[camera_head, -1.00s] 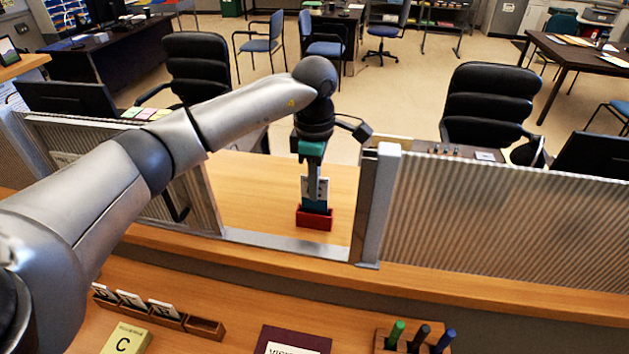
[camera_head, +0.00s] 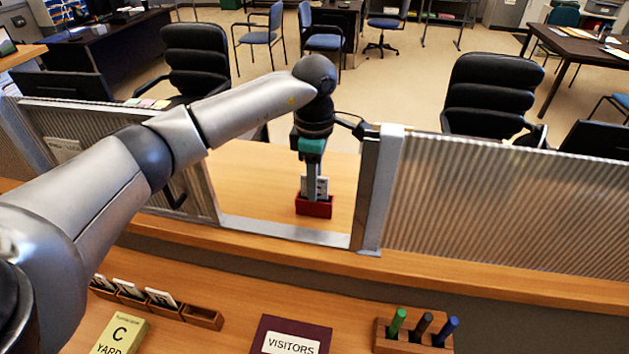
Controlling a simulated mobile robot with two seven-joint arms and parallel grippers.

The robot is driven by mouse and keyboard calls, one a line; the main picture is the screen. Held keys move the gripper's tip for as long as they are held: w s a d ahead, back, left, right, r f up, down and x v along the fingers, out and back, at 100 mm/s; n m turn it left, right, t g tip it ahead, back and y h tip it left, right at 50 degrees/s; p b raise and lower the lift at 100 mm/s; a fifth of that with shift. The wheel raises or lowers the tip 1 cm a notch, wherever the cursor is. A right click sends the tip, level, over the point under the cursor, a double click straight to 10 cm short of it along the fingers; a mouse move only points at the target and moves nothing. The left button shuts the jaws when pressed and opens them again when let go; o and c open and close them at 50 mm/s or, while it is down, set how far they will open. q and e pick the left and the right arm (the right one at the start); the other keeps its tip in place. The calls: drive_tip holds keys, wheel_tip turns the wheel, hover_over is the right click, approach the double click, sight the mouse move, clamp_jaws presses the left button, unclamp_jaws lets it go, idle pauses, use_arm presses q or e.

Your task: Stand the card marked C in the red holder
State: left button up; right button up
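The red holder (camera_head: 314,207) stands on the wooden counter beyond the frame opening. A white card with dark marks (camera_head: 322,186) is upright with its lower part inside the holder. Its mark is too small to read. My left gripper (camera_head: 313,188) reaches through the opening from above, fingers pointing down. It appears shut on the card, its fingers covering part of the card's face. My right gripper is not in view.
Metal posts and ribbed panels flank the opening; the right post (camera_head: 376,190) is close to my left gripper. On the near desk are a card rack (camera_head: 203,317) with an empty end slot, a yellow C YARD item (camera_head: 121,335), a VISITORS book (camera_head: 290,340) and a pen block (camera_head: 412,338).

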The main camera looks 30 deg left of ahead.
use_arm(q)
drive_tip(key=shift+o, duration=0.2)
drive_tip(key=shift+r, duration=0.15)
wheel_tip(320, 180, up, 15)
drive_tip(key=b, duration=0.1)
idle(0.3)
